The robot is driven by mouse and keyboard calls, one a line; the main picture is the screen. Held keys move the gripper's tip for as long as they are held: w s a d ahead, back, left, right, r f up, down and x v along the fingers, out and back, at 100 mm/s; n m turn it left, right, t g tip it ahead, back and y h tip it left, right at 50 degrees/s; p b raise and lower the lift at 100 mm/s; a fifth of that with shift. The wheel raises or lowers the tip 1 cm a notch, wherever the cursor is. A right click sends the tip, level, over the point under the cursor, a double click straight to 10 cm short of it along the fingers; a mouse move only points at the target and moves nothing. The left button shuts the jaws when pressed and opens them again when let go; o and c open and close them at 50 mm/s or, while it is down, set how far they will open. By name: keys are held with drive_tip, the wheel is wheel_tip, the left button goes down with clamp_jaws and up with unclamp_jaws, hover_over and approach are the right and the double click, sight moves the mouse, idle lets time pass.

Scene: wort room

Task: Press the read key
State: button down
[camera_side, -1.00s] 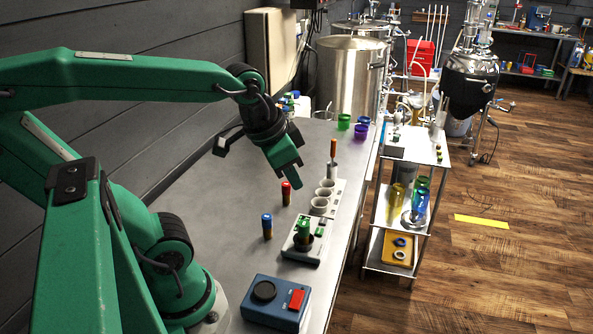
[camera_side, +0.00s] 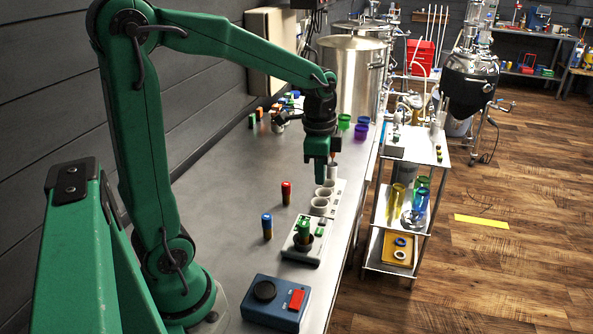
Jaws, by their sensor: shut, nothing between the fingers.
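A pale grey reader (camera_side: 301,253) stands on the bench with a green-capped vial (camera_side: 303,228) upright in its well. A small green key (camera_side: 319,232) sits on the reader to the right of the vial; its lettering is too small to read. My gripper (camera_side: 320,183) is shut and empty, pointing straight down. It is beyond the reader and appears to be above the rack of white cups (camera_side: 320,206), apart from the key. The gripper hides part of the orange-handled tool behind it.
A red-capped vial (camera_side: 286,193) and a blue-capped vial (camera_side: 267,228) stand left of the rack and reader. A blue box (camera_side: 275,303) with a black disc and red switch is at the near end. The bench (camera_side: 225,200) is clear to the left. A wire-legged shelf cart (camera_side: 412,160) stands right.

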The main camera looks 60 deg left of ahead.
sight(319, 231)
drive_tip(key=shift+w+a+f+m+g, duration=0.4)
drive_tip(key=shift+w+a+f+m, duration=0.2)
drive_tip(key=shift+w+a+f, duration=0.3)
drive_tip(key=shift+s+d+f, duration=0.1)
drive_tip(key=shift+d+f, duration=0.05)
drive_tip(key=shift+f, duration=0.15)
wheel_tip(319, 231, down, 14)
drive_tip(key=shift+r, duration=0.2)
drive_tip(key=shift+f, duration=0.1)
idle(0.5)
drive_tip(key=shift+s+f, duration=0.15)
drive_tip(key=shift+f, duration=0.8)
drive_tip(key=shift+r, duration=0.15)
wheel_tip(319, 231, up, 15)
drive_tip(key=shift+w, duration=0.3)
idle(0.7)
